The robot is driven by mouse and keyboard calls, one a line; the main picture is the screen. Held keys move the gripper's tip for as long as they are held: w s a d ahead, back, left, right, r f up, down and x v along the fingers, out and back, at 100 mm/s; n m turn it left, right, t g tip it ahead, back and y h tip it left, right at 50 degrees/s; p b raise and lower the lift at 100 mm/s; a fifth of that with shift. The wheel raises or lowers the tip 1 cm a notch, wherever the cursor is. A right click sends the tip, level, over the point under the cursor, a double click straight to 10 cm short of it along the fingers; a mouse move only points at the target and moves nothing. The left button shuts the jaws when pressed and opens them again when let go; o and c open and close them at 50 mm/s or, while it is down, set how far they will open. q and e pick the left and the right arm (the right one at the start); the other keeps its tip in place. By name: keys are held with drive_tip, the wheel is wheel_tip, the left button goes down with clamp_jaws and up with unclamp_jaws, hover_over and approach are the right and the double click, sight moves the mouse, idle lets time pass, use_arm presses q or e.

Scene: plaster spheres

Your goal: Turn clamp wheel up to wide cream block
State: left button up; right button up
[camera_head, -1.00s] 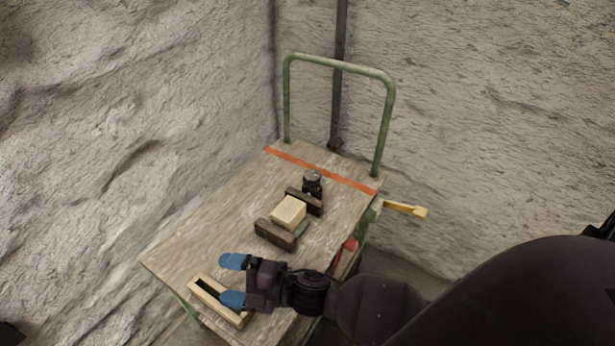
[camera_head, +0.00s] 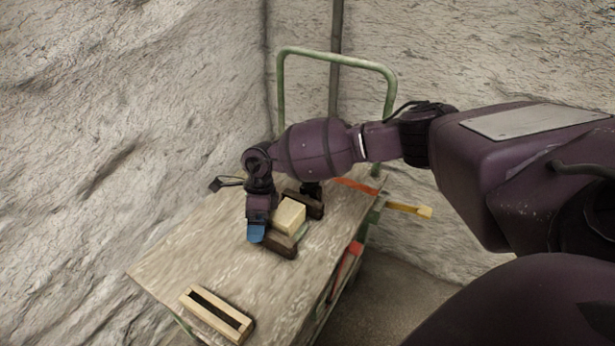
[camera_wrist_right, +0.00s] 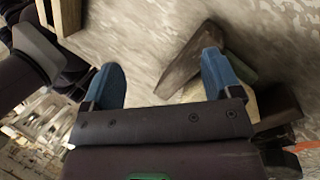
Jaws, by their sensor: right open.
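The wide cream block (camera_head: 289,216) sits between the clamp's two dark brown jaws, the front jaw (camera_head: 278,246) and the rear jaw (camera_head: 306,203). I cannot tell whether either jaw touches it. The dark clamp wheel (camera_head: 312,189) is behind the rear jaw, mostly hidden by my right arm. My right gripper (camera_head: 256,233) is left of the block and front jaw, pointing down, with a blue fingertip showing. In the right wrist view the right gripper (camera_wrist_right: 161,82) is open and empty, with the front jaw (camera_wrist_right: 190,65) beside one finger. The block (camera_wrist_right: 242,101) is partly hidden there.
The clamp stands on a wooden cart top (camera_head: 190,260) with a green handle frame (camera_head: 335,55). A slotted light-wood box (camera_head: 217,314) lies at the near edge. A red handle (camera_head: 347,262) and yellow lever (camera_head: 410,209) are on the right side. The left of the top is clear.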

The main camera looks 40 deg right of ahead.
drive_tip(key=w+d+r+n+h+b, duration=0.1)
drive_tip(key=w+d+r+h, duration=0.3)
drive_tip(key=d, duration=0.5)
drive_tip(key=w+d+r+h, duration=0.4)
drive_tip(key=d+r, duration=0.1)
drive_tip(key=d, duration=0.4)
drive_tip(key=b+x, duration=0.1)
drive_tip(key=x, duration=0.3)
drive_tip(key=b+x, duration=0.1)
drive_tip(key=x, duration=0.4)
drive_tip(key=shift+s+a+f, duration=0.1)
drive_tip(key=shift+s+a, duration=0.05)
drive_tip(key=shift+a, duration=0.05)
drive_tip(key=shift+d+f, duration=0.3)
drive_tip(key=shift+f, duration=0.3)
use_arm(q)
drive_tip(key=f, duration=0.3)
drive_tip(key=shift+s+g, duration=0.2)
drive_tip(key=shift+g, duration=0.1)
drive_tip(key=shift+s, duration=0.1)
use_arm(e)
drive_tip(key=shift+c, duration=0.8)
drive_tip(key=c, duration=0.8)
use_arm(q)
drive_tip(key=shift+s, duration=0.1)
use_arm(e)
drive_tip(key=shift+o, duration=0.2)
